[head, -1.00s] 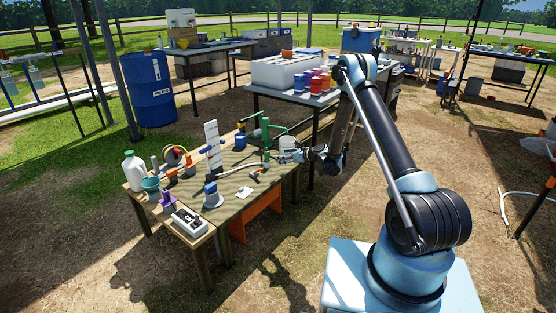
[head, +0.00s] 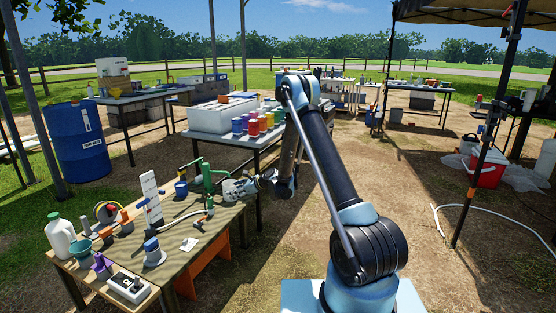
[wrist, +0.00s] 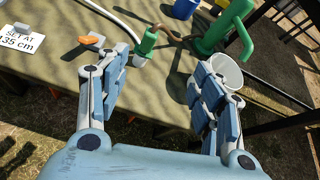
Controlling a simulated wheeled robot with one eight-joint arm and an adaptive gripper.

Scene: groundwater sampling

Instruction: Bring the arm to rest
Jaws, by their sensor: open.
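My gripper (wrist: 162,78) is open and empty above the right end of the wooden work table (wrist: 150,98). In the head view my gripper (head: 254,184) is at the table's right edge, beside the green hand pump (head: 208,174). The pump also shows at the top of the wrist view (wrist: 222,30). A white bucket (wrist: 226,70) stands behind my right finger, partly hidden by it; I cannot tell whether they touch. My arm is bent, with its elbow raised high and its forearm hanging down toward the table.
On the work table are a white jug (head: 60,238), a white upright scale board (head: 150,196), a grey meter (head: 128,286) and a card (wrist: 20,38). A second table (head: 262,141) with coloured jars stands behind my arm. Open dirt ground (head: 420,225) lies to the right.

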